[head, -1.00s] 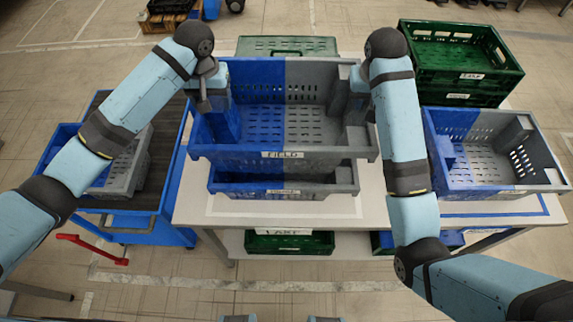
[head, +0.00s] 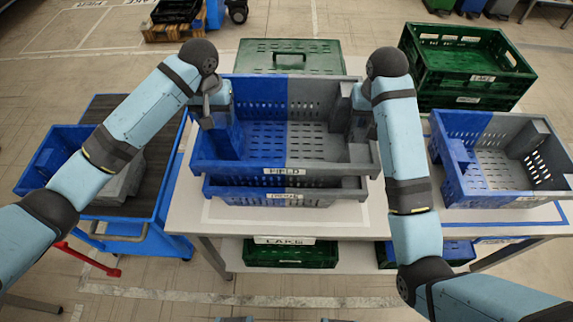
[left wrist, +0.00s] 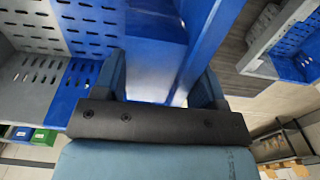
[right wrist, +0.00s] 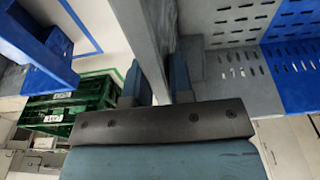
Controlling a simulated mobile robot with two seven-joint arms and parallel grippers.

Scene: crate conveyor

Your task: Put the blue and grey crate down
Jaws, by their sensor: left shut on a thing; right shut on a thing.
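The held crate (head: 325,172), blue on its left half and grey on its right, is labelled FIELD and looks empty. My left gripper (head: 213,100) is shut on its blue left wall, and my right gripper (head: 358,98) is shut on its grey right wall. The wrist views show the walls between the fingers of the left gripper (left wrist: 160,88) and the right gripper (right wrist: 156,88). A second blue and grey crate (head: 325,197) stands directly below on the white table (head: 385,228). The held crate is level and close over it; I cannot tell whether they touch.
Another blue and grey crate (head: 500,200) stands on the table's right side. Stacked green crates (head: 470,85) stand behind it, and a green crate (head: 290,58) lies at the back. A blue cart (head: 140,228) with a crate stands left. A green crate (head: 290,256) sits on the lower shelf.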

